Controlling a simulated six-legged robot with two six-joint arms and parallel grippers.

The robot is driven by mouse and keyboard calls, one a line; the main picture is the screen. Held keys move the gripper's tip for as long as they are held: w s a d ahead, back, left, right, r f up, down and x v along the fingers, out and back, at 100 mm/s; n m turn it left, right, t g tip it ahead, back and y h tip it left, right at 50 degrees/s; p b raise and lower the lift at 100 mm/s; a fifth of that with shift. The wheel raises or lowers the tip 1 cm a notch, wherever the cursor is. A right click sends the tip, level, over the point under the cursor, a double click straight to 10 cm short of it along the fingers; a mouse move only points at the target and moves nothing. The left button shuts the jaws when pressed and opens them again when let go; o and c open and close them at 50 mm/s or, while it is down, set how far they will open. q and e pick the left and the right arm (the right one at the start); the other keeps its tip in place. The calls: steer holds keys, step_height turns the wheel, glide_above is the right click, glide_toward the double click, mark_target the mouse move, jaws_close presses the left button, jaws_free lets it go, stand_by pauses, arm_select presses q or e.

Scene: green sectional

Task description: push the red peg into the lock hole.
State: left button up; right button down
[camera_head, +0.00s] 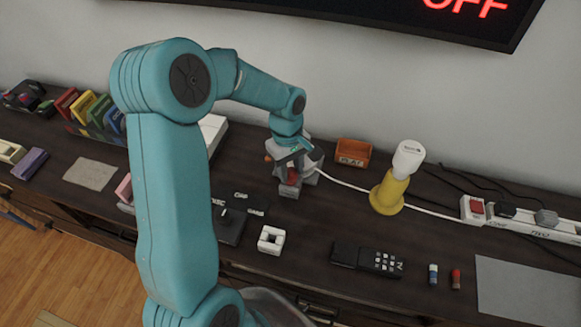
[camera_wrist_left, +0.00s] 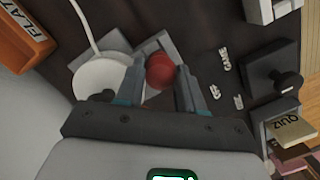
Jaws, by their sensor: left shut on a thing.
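My left gripper (camera_head: 291,166) is low over the dark table at the back middle. In the left wrist view its two fingers (camera_wrist_left: 159,88) stand on either side of the rounded red peg (camera_wrist_left: 160,72), shut on it. I see no hole clearly, and I cannot tell how deep the peg sits. My right gripper is not in view.
A white round object (camera_wrist_left: 100,78) with a cable is close beside the fingers. An orange tray (camera_head: 353,152) stands behind, and a yellow lamp-like stand (camera_head: 388,192) is to the right. A black switch box (camera_head: 231,226) and a white square frame (camera_head: 271,240) lie in front.

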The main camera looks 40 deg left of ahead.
arm_select(q)
steer(key=o, duration=1.2)
steer(key=r, duration=0.5)
steer(key=a+r+p, duration=0.1)
steer(key=r, duration=1)
steer(key=shift+w+a+r, duration=0.1)
steer(key=shift+w+a, duration=0.15)
steer(key=shift+a, duration=0.15)
